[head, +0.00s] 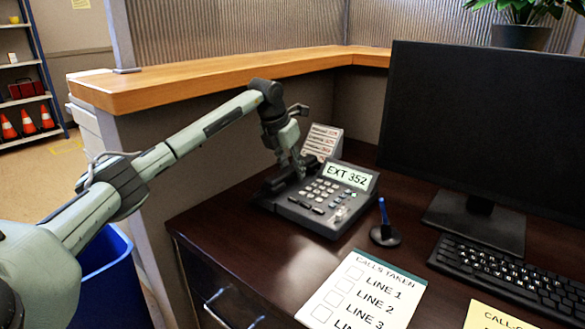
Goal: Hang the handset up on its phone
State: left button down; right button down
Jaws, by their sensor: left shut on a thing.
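The desk phone (335,217) stands on the dark desk, with a tilted display reading EXT 352 and a keypad. The dark handset (270,187) is along the phone's left side, largely hidden by my left gripper. My left gripper (290,172) points down and is shut on the handset. The handset is at or just above the cradle; I cannot tell whether it rests fully in it. My right gripper is out of view.
A small list card (322,141) stands behind the phone. A pen in a holder (385,233), a calls sheet (362,295), a keyboard (510,272) and a monitor (480,130) are to the right. A wooden ledge (200,75) runs behind. A blue bin (110,285) stands left of the desk.

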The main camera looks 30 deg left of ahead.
pick_arm(q)
jog(key=shift+f, duration=0.35)
dwell(0.3)
jog(key=c, duration=1.1)
grip_release()
jog(key=shift+r+p, duration=1.25)
jog(key=shift+r, duration=2.8)
